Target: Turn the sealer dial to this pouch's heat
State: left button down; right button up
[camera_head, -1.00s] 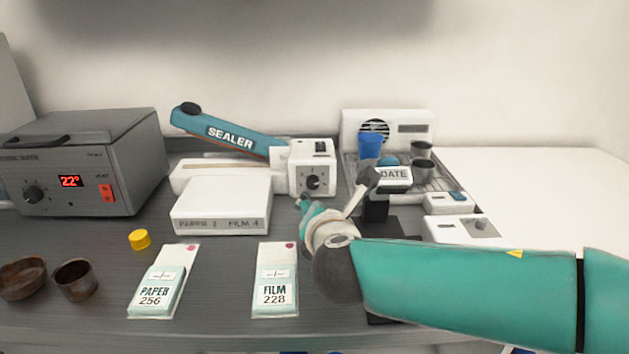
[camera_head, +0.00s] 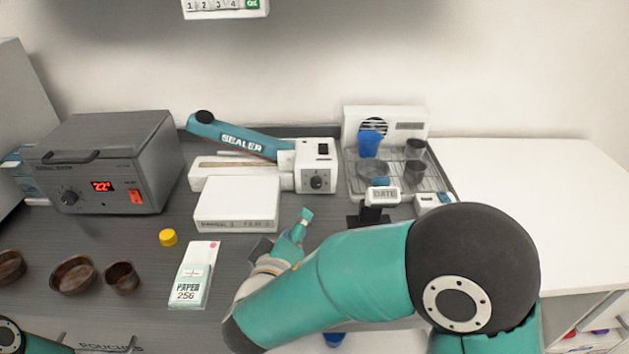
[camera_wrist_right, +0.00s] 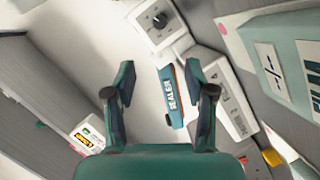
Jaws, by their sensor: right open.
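The sealer (camera_head: 235,205) has a white body and a raised blue arm marked SEALER. Its black dial (camera_head: 316,182) is on the white box at its right end, and also shows at the top of the right wrist view (camera_wrist_right: 158,20). Front lettering seems to read PAPER 1 and FILM 4 in the earlier view. The PAPER 256 pouch (camera_head: 192,276) lies in front. A pouch (camera_wrist_right: 283,62) is close at right in the wrist view; my arm hides the FILM pouch in the head view. My right gripper (camera_head: 298,226) is open and empty, in front of the sealer, apart from the dial.
The grey bath (camera_head: 110,165) stands left, with a yellow cap (camera_head: 168,237) and brown bowls (camera_head: 73,275) in front. A DATE stamp (camera_head: 383,195) and a rack (camera_head: 395,178) with cups are right of the sealer. The white counter at far right is clear.

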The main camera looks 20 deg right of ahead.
aim_at(315, 185)
jog(key=p+x, duration=0.4)
jog(key=x, duration=1.2)
jog(key=shift+w+d+f+p, duration=0.15)
jog(key=shift+w+f+p, duration=0.05)
jog(key=shift+w+p, duration=0.1)
